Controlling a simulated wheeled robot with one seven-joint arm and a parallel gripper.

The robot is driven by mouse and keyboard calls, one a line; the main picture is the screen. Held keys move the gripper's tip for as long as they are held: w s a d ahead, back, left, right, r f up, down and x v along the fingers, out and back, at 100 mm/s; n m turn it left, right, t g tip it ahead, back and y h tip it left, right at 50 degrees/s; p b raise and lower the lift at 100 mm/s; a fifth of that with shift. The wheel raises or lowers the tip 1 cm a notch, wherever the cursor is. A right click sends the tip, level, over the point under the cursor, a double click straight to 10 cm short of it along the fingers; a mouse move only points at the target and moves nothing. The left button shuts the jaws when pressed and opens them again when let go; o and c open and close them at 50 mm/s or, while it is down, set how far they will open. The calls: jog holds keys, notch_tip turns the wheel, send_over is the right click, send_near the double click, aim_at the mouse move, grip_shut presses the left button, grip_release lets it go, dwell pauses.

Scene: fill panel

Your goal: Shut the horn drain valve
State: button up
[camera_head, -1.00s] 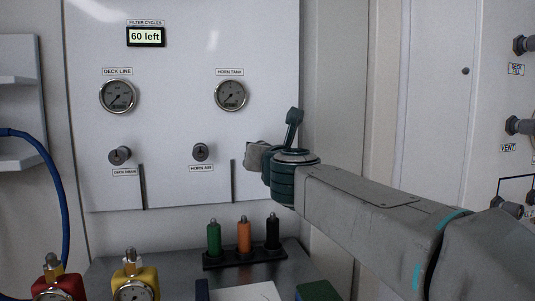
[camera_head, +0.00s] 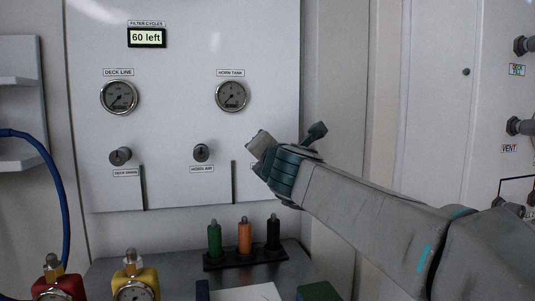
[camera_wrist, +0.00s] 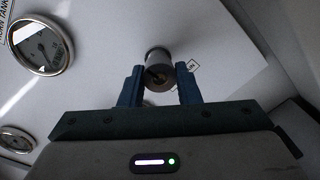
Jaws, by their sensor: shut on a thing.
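The horn drain valve is a round grey knob (camera_wrist: 158,66) on the white panel, seen in the wrist view. A small label (camera_wrist: 189,66), partly covered by a finger, sits beside it. My gripper (camera_wrist: 160,86) has its two blue fingers on either side of the knob and is shut on it. In the head view my gripper (camera_head: 261,148) is at the panel's lower right and hides the knob. The gripper is tilted there. I cannot tell from these frames how far the valve is turned.
The horn air knob (camera_head: 201,152) and the deck drain knob (camera_head: 120,156) are to the left on the panel (camera_head: 180,60). The horn tank gauge (camera_head: 231,96) is above. A rack (camera_head: 245,256) with green, orange and black bottles stands on the bench below.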

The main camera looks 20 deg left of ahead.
dwell(0.4)
jog(key=o, duration=1)
jog(key=shift+w, duration=0.1)
jog(key=p+v, duration=0.2)
jog(key=v, duration=1.2)
